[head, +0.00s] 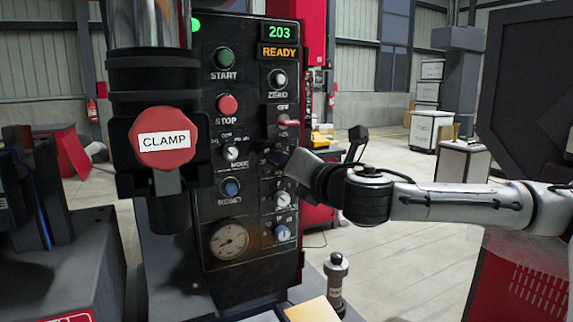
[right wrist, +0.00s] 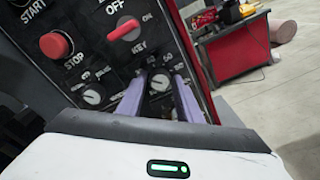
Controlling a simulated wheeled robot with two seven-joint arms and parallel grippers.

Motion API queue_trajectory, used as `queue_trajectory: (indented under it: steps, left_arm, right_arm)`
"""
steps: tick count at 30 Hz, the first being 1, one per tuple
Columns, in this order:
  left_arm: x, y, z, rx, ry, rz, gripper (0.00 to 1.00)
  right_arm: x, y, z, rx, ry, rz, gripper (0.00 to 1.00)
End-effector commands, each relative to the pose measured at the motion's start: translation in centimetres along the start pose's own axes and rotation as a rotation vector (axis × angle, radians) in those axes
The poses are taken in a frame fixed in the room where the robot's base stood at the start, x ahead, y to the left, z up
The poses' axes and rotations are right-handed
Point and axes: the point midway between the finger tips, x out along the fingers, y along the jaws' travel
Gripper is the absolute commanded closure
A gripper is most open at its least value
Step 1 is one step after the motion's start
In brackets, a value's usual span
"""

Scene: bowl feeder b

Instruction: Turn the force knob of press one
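The press's black control panel (head: 243,170) stands upright, carrying two columns of buttons and knobs. In the right wrist view, a small light-faced knob (right wrist: 160,82) sits below the red key switch (right wrist: 124,29). My right gripper (right wrist: 159,80) has its two purple fingers apart, one on each side of this knob. I cannot tell whether they touch it, and its name is not legible. In the head view my right gripper (head: 275,155) is at the panel's right column and hides that knob. My left gripper is not in view.
The mode knob (head: 231,153) and red stop button (head: 228,104) are to the left. A red CLAMP knob (head: 165,140) stands in front at left. Open floor lies to the right.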

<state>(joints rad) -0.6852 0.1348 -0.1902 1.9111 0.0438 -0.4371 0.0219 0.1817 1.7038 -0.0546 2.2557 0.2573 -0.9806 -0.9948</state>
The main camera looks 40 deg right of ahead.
Motion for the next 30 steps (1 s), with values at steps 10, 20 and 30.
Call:
queue_trajectory:
  steps: [10,20,30]
  left_arm:
    - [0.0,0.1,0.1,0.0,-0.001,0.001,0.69]
    - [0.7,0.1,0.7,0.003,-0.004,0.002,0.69]
    - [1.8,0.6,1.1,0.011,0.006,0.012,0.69]
  right_arm:
    - [0.0,0.0,0.0,-0.001,0.0,0.0,0.55]
    - [-1.1,0.2,0.0,-0.003,-0.002,0.007,0.55]
    - [-4.4,0.0,0.0,-0.011,-0.006,0.004,0.55]
